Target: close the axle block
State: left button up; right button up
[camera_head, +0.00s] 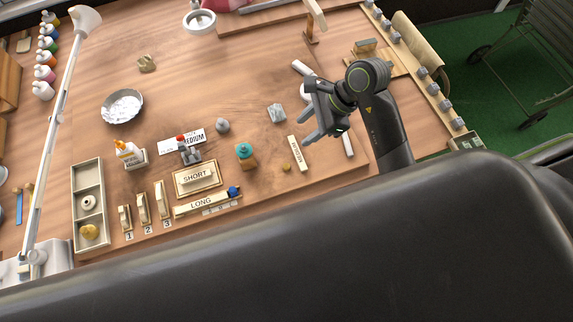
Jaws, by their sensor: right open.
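No part in view is clearly labelled as the axle block, and I cannot tell which one it is. My right gripper (311,117) is open and empty, above the right part of the table, apart from these parts. My left gripper is out of view.
A pale compartment tray (74,200), several numbered pieces, a glue bottle (128,153) and a metal bowl (122,107) are at the left. A white lamp arm (58,112) crosses the left side. Bare wood (205,85) lies in the middle. A rail edges the right.

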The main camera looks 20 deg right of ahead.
jog(key=shift+s+d+f+g+h, duration=0.1)
jog(key=shift+s+d+g+h, duration=0.15)
jog(key=shift+d+h, duration=0.25)
jog(key=shift+s+d+f+g+h, duration=0.1)
jog(key=shift+s+d+g+h, duration=0.15)
jog(key=shift+d, duration=0.45)
jog(key=b, duration=0.7)
send_near(287, 167)
jog(key=shift+f, duration=0.5)
jog(key=shift+w+a+f+p, duration=0.1)
jog(key=shift+a+f+p, duration=0.15)
jog(key=shift+a+p, duration=0.05)
jog(key=shift+a+f, duration=0.1)
jog(key=shift+f, duration=0.35)
jog(key=shift+f, duration=0.1)
